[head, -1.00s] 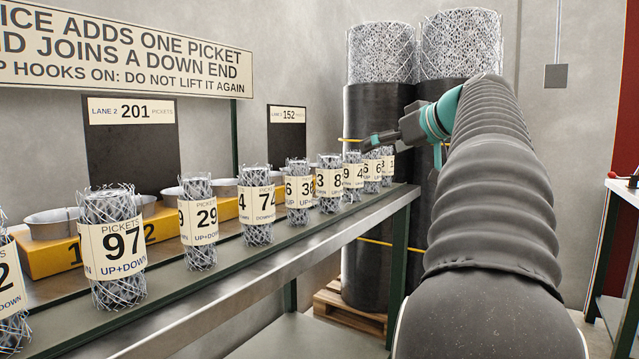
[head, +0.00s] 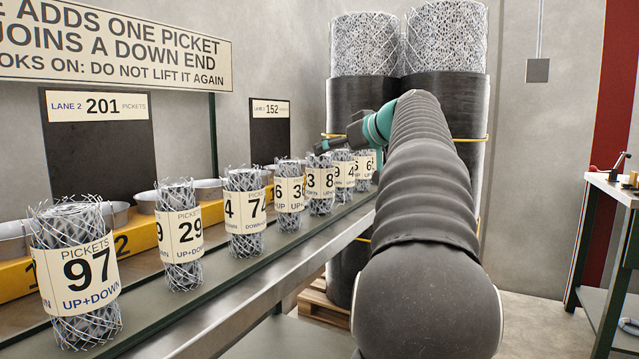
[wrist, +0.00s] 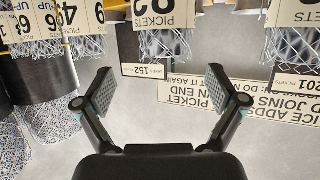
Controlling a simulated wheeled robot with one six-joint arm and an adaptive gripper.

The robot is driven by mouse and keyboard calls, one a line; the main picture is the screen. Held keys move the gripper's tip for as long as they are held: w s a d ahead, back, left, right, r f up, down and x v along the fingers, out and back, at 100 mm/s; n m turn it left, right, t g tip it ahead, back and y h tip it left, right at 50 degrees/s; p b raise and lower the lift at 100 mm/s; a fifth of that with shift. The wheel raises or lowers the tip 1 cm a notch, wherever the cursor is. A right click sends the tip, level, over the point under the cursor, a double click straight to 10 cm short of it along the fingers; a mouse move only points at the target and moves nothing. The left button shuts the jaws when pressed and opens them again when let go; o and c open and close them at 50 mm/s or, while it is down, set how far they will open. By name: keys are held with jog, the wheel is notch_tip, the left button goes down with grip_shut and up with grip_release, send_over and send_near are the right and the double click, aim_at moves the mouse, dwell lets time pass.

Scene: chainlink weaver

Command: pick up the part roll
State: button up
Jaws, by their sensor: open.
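Several short mesh rolls with picket labels stand upright in a row on the shelf (head: 215,285); I cannot tell which is the part roll. Near ones are the 97 roll (head: 78,290) and the 29 roll (head: 182,240). My gripper (head: 325,147) is at the far end of my arm, just above the roll showing digits 3 and 8 (head: 321,182). In the upside-down wrist view my gripper (wrist: 160,88) is open and empty, its fingers spread. A labelled roll (wrist: 165,45), apparently 83, lies beyond the gap between them, not touching.
Yellow numbered blocks with grey round dishes (head: 122,215) line the back of the shelf. Two tall wrapped mesh rolls (head: 447,95) stand on a pallet (head: 322,305) beyond my arm. A lane 2 board (head: 95,150) and sign are behind. A workbench (head: 615,188) is at right.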

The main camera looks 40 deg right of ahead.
jog(key=shift+a+p+x, duration=0.15)
jog(key=shift+p+x, duration=0.1)
jog(key=shift+x, duration=1.15)
jog(key=shift+a+p+x, duration=0.15)
jog(key=shift+p+x, duration=0.05)
jog(key=shift+x, duration=1.15)
grip_shut()
